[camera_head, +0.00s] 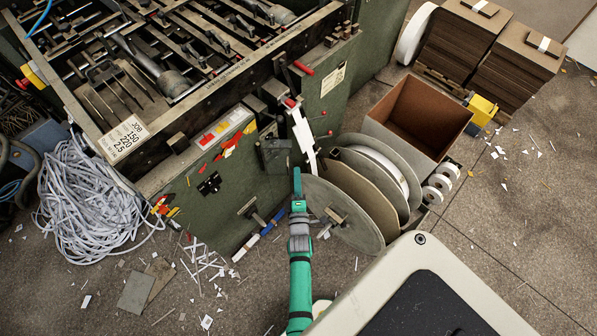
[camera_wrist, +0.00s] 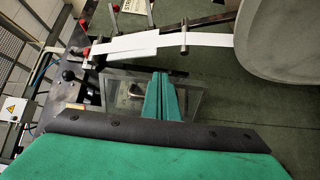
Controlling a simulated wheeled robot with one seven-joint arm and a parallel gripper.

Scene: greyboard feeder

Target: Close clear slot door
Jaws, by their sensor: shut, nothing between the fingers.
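The clear slot door (camera_wrist: 189,102) shows in the wrist view as a see-through panel with a grey edge, partly hidden behind my fingers. A small metal part shows through it, left of the fingers. In the head view, a dark box-like fitting (camera_head: 274,152) on the green machine's side is likely the same spot; the clear panel is hard to make out there. My gripper (camera_head: 297,172) is shut and empty, its green fingers together, just right of that fitting. In the wrist view the fingertips (camera_wrist: 163,78) overlap the panel; I cannot tell whether they touch it.
A white strip (camera_wrist: 125,45) runs across the machine above the fingers. Grey discs (camera_head: 345,215) stand close right of my gripper. A brown open box (camera_head: 417,117) and cardboard stacks (camera_head: 462,45) are behind. Coiled white cable (camera_head: 90,205) and scraps lie on the floor left.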

